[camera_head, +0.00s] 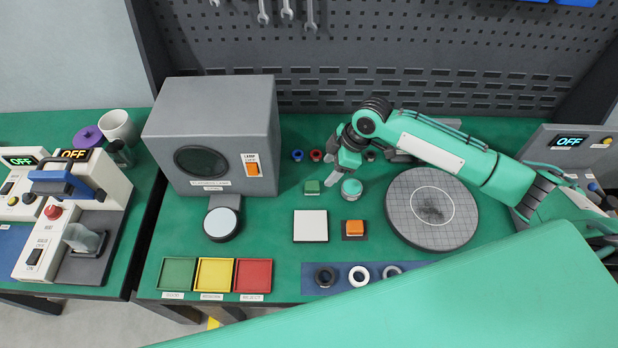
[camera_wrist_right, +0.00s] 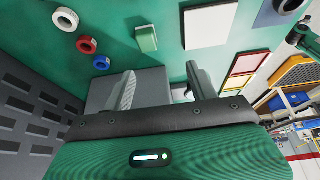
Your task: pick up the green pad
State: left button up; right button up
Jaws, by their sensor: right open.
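The green pad (camera_head: 312,187) is a small green block lying on the green bench mat, right of the grey lamp box. In the right wrist view the pad (camera_wrist_right: 146,38) shows its green top and a pale side, just beyond the fingertips. My right gripper (camera_head: 331,168) is open and empty, above and slightly to the right of the pad, not closed around it. Its two fingers stand apart in the right wrist view (camera_wrist_right: 161,78). My left gripper is not in view.
A jar with a teal lid (camera_head: 351,189) stands right of the pad. The grey lamp box (camera_head: 225,140) is to its left. A white square plate (camera_head: 310,226) and an orange block (camera_head: 354,227) lie in front. Small red and blue rings (camera_head: 297,155) lie behind.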

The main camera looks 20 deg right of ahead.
jog(key=w+d+r, duration=0.1)
jog(key=w+d, duration=0.1)
jog(key=p, duration=0.2)
send_over(313, 185)
jog(key=d, duration=0.2)
jog(key=f, duration=0.7)
jog(key=shift+s+d+f, duration=0.1)
jog(key=shift+s+f, duration=0.15)
jog(key=shift+s, duration=0.15)
jog(key=shift+f+p, duration=0.35)
jog(key=shift+f, duration=0.05)
jog(key=p+x, duration=0.1)
jog(key=x, duration=0.3)
jog(key=shift+w+p, duration=0.2)
jog(key=shift+p, duration=0.15)
jog(key=shift+f, duration=0.3)
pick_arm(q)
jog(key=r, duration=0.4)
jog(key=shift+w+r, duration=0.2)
pick_arm(e)
jog(key=c, duration=1.1)
